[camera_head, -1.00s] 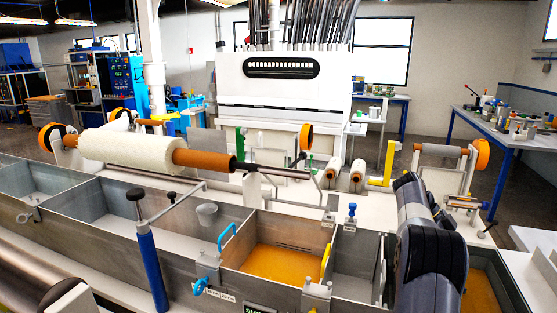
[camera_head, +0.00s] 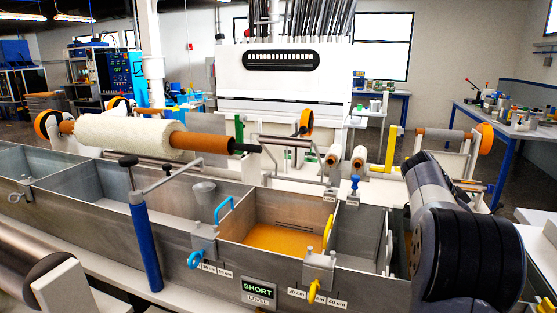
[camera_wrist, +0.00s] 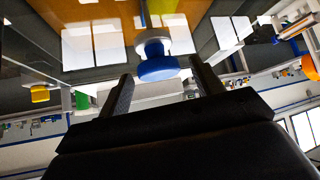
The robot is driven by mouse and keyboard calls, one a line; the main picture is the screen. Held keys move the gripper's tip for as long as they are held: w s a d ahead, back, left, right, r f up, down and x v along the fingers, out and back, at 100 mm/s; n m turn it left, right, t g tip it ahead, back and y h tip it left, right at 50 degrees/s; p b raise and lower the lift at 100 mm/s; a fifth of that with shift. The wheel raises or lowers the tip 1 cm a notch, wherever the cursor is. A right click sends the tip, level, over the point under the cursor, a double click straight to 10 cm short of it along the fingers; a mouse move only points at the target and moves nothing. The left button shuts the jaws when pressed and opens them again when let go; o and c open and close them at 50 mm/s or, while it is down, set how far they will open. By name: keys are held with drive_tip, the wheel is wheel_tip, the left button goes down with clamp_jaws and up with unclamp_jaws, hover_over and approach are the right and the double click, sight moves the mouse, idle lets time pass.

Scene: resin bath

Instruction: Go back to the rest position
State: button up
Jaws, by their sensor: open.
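My gripper (camera_wrist: 160,70) shows in the wrist view with its two dark fingers spread apart. A blue knob (camera_wrist: 158,70) on a white base appears in the gap between the fingers, and nothing looks clamped. I cannot tell how far the knob is from the fingertips. In the head view my arm fills the lower right, and its gripper end is hidden. The long grey resin bath (camera_head: 190,247) runs across the front, with orange resin (camera_head: 278,238) in one compartment.
A white roll (camera_head: 124,134) on an orange core lies over the bath. A blue post (camera_head: 146,245) stands at the front wall. A blue-topped knob (camera_head: 354,184) stands by the back rim. A sign (camera_head: 259,291) reads SHORT LEVEL. A blue-legged table (camera_head: 508,135) stands at right.

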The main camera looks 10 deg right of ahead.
drive_tip(key=n+t, duration=0.1)
drive_tip(key=n, duration=0.1)
drive_tip(key=n+t, duration=0.2)
drive_tip(key=shift+s+r, duration=0.15)
drive_tip(key=shift+s, duration=0.15)
drive_tip(key=shift+n+t+y+p, duration=0.4)
drive_tip(key=shift+n+t+p, duration=0.2)
drive_tip(key=shift+n+t, duration=0.45)
drive_tip(key=shift+n, duration=0.25)
